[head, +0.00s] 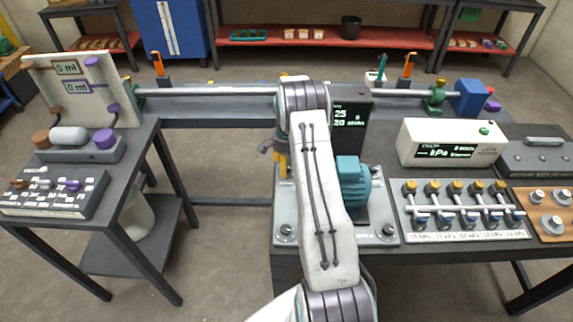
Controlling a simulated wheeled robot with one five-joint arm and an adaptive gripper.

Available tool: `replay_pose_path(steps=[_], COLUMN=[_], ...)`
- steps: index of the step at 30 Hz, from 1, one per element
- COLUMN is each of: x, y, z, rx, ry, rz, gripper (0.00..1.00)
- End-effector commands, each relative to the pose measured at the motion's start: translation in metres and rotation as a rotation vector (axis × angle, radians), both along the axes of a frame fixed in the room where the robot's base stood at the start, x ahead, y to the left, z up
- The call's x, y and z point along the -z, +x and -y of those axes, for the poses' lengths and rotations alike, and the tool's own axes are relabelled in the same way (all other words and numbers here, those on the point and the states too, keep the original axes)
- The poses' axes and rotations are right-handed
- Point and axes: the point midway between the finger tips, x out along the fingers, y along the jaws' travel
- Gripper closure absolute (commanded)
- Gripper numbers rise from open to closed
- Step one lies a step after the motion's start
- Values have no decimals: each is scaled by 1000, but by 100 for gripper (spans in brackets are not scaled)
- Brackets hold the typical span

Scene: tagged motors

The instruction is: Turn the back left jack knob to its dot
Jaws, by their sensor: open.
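A grey motor base plate (281,204) lies on the bench, with a teal motor (351,182) on its right side. Round jack knobs stand at its front left (286,231) and front right (388,230) corners. The back left corner is largely covered by my gripper and a yellow upright part (282,160), so I cannot make out that knob's dot or its pointing. A grey piece of my gripper (268,147) shows left of my arm, over this back left area. The gripper is open; most of it is hidden behind my arm. I cannot tell whether it touches the knob.
A black display (351,117) stands behind the motor. A long shaft (205,92) runs along the back rail. Right of the plate are a valve panel (463,235) and a white kPa meter (452,143). A side table (128,165) with a gauge board stands left; floor shows between.

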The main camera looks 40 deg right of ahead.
Motion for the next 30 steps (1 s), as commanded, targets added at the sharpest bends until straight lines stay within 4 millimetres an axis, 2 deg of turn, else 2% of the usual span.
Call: replay_pose_path(steps=[6, 15, 30], x=[9, 10, 9], y=[0, 0, 0], z=[0, 0, 0], rx=[0, 0, -1], ry=[-1, -1, -1], rz=[1, 1, 1], gripper=[45, 44, 89])
